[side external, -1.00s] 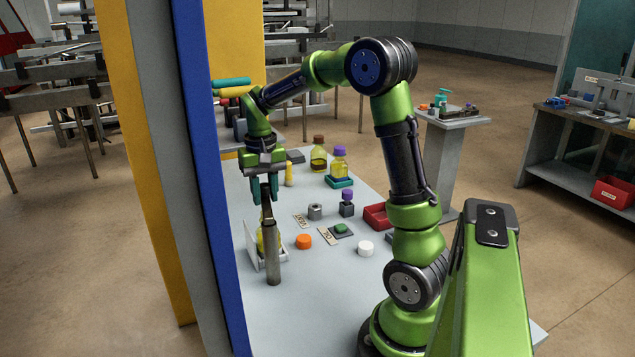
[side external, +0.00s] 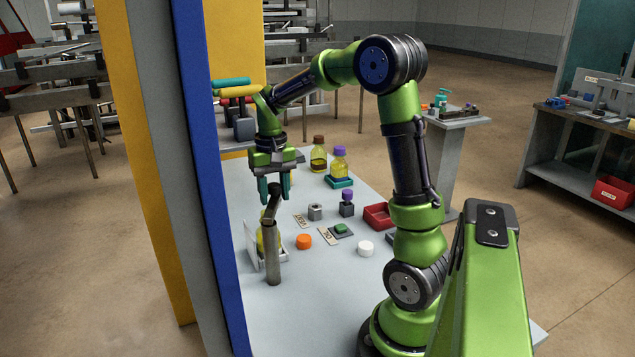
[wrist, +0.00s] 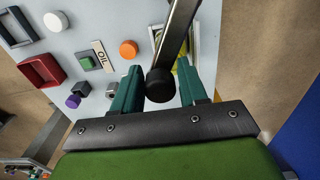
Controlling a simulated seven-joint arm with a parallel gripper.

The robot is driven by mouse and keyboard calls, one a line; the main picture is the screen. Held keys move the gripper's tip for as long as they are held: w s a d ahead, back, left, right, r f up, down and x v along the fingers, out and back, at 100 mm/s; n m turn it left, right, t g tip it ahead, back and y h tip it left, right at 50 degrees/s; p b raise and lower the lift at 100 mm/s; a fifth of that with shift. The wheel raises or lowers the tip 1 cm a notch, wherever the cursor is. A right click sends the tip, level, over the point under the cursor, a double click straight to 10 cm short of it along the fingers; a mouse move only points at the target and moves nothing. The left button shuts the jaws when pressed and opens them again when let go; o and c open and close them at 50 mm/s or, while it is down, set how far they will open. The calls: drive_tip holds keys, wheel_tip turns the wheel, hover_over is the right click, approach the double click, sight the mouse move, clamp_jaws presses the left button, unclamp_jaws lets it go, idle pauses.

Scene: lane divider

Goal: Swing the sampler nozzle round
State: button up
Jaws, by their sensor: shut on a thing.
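The sampler nozzle is a dark bar on a grey upright post (side external: 271,255). The bar (side external: 271,212) rises from the post's top to a black knob (side external: 275,189). My gripper (side external: 275,196) is above the post, its teal fingers on both sides of the knob. In the wrist view the bar (wrist: 182,25) runs in from the top edge to the black knob (wrist: 160,86), which sits between my fingertips (wrist: 160,80). The gripper is shut on the knob end. A yellow bottle in a pale holder (side external: 251,246) is partly hidden behind the post.
On the table near the post are an orange cap (side external: 304,242), a white cap (side external: 366,249), a green button (side external: 341,229) and a red tray (side external: 377,216). Bottles with brown (side external: 319,156) and purple caps (side external: 340,166) stand farther back. A blue-edged panel (side external: 210,180) rises at left.

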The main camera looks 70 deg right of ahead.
drive_tip(key=shift+o, duration=0.3)
drive_tip(key=shift+s+d, duration=0.1)
drive_tip(key=shift+s, duration=0.25)
drive_tip(key=shift+f, duration=0.1)
drive_tip(key=shift+o, duration=1.1)
drive_tip(key=shift+s, duration=0.7)
